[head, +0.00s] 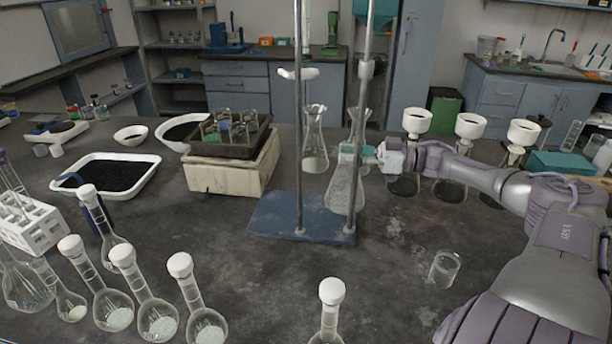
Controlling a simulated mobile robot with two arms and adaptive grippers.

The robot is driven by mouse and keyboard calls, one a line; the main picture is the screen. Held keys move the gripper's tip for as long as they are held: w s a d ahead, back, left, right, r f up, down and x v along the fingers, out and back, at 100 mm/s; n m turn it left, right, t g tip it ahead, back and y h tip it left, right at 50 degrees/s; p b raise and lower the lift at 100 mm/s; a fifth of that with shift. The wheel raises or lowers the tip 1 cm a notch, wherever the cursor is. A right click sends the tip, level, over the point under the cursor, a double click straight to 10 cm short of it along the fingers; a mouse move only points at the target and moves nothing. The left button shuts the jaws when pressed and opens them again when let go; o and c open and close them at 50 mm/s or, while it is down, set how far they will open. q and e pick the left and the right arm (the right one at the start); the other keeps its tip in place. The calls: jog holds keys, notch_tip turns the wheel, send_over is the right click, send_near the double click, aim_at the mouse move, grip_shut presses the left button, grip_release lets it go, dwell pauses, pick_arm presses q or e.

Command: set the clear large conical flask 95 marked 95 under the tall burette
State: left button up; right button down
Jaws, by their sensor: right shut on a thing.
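A clear conical flask (342,192) with a wide body shows behind the right rod of a metal stand. My right gripper (364,152) is shut on it near its neck, and the rod partly covers the two. I cannot read a mark on the flask. Its lower edge overlaps the back right part of the blue stand base (268,216); I cannot tell whether it touches. The stand carries two tall uprights (297,130) and a white clamp (290,73); the burette is hard to tell from the rods. My left gripper is not in view.
Another conical flask (315,145) stands behind the stand. White-topped funnels (417,121) on flasks stand at right. A small beaker (444,267) is at front right. Several stoppered flasks (112,305) fill the front left. A box with a tray (225,175) is left of the stand.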

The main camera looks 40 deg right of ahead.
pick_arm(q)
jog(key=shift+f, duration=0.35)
pick_arm(e)
jog(key=w+a+f, duration=0.3)
jog(key=w+a, duration=0.3)
jog(key=w, duration=0.2)
jog(key=shift+a+f, duration=0.15)
jog(key=shift+a, duration=0.15)
jog(key=shift+w+f, duration=0.1)
jog(key=c, duration=0.7)
grip_release()
jog(key=v, duration=1.2)
